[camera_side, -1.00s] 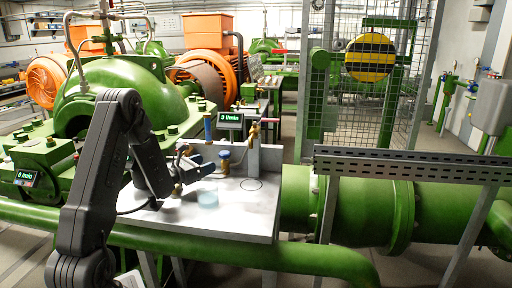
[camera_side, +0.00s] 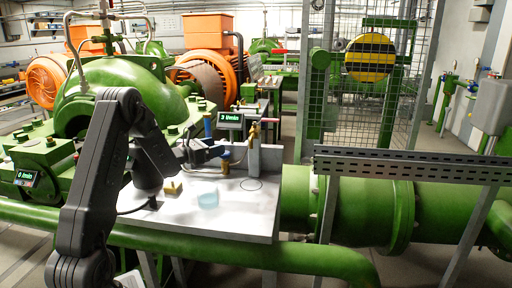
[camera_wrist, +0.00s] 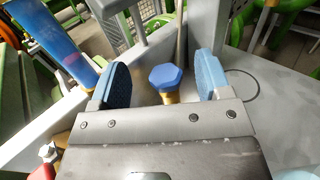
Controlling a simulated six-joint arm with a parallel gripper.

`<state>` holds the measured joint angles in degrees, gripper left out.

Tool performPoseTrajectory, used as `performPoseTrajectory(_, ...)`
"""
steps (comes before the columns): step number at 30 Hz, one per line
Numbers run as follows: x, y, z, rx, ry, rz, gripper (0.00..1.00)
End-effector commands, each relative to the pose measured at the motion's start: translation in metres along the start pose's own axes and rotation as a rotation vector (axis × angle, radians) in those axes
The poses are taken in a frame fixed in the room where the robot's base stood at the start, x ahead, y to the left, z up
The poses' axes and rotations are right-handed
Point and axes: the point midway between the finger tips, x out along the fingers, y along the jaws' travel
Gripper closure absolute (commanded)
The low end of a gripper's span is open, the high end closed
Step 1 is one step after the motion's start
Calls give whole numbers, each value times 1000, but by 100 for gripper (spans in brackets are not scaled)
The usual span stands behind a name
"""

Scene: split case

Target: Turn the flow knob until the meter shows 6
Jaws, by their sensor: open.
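The flow knob is a blue hexagonal cap on a brass stem (camera_wrist: 166,77); it shows in the wrist view between my fingers, with a visible gap on each side. In the side view the blue knob (camera_side: 225,155) stands near the back of the white bench, just right of my gripper (camera_side: 212,152). My gripper (camera_wrist: 163,82) is open, with blue pads either side of the knob and nothing held. The meter (camera_side: 230,120) behind it appears to read 3 l/min in green digits.
A translucent blue cup (camera_side: 208,199) and a small brass block (camera_side: 172,187) sit on the white bench (camera_side: 245,222). A blue upright cylinder (camera_side: 207,126) and brass tap (camera_side: 254,134) stand behind. A second display (camera_side: 25,178) at left reads 0.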

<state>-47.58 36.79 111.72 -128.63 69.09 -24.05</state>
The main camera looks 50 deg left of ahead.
Motion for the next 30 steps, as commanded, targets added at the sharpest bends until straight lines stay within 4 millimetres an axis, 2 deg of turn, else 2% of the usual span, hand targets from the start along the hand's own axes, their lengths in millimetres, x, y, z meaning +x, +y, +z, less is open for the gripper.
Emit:
performPoseTrajectory(3, 0, 0, 25, 4, -3, 2, 29)
performPoseTrajectory(18, 19, -89, 60, 216, 57, -268, 29)
performPoseTrajectory(30, 17, -162, 82, 417, 92, -484, 29)
